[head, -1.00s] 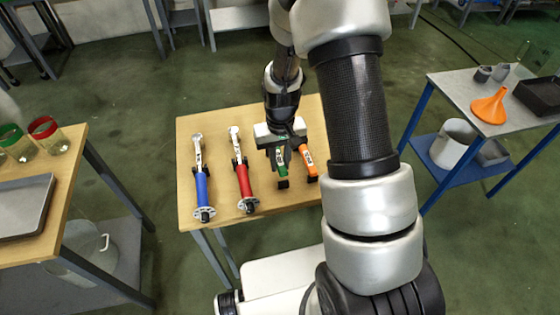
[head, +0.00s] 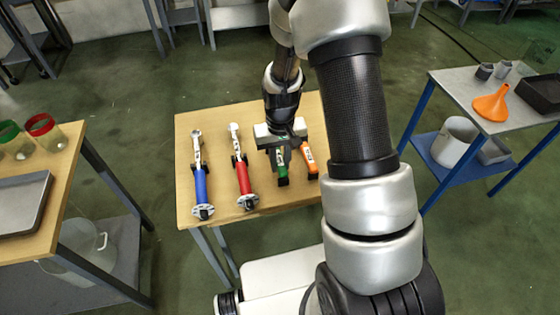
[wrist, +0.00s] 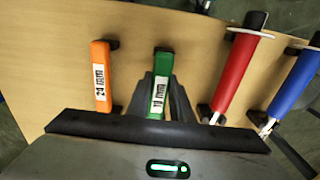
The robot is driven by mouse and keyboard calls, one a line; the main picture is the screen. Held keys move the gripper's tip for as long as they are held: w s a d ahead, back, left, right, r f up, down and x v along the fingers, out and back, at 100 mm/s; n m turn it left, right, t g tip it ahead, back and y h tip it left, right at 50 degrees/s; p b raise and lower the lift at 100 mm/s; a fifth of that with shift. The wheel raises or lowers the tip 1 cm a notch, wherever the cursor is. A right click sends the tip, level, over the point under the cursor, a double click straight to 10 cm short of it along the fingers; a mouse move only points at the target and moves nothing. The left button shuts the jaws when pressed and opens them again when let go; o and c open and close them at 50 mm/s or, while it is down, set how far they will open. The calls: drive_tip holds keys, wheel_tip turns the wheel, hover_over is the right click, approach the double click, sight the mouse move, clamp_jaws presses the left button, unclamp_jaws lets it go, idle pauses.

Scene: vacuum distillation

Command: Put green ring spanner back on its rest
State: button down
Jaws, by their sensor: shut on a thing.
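The green ring spanner (head: 282,164) is in my gripper (head: 281,156) over the wooden table. In the wrist view the green spanner (wrist: 160,85) lies between the two dark fingers (wrist: 161,100), which are shut on its handle. Its label appears to read 19 mm or similar; it is small. Its lower end is at or just above a small black rest (head: 282,181); I cannot tell whether they touch. The far end of the spanner is hidden by my gripper.
An orange spanner (head: 308,160) lies close on the right of the green one. A red-handled tool (head: 243,178) and a blue-handled tool (head: 201,184) lie to the left on black supports. The wooden table (head: 221,143) has bare room between the tools.

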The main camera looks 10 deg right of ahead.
drive_tip(key=shift+f+b, duration=0.5)
drive_tip(key=shift+f, duration=0.15)
drive_tip(key=c, duration=1.5)
unclamp_jaws()
wheel_tip(320, 180, up, 18)
drive_tip(key=shift+s+f+p, duration=0.15)
drive_tip(key=shift+f+p, duration=0.05)
drive_tip(key=shift+p, duration=1.05)
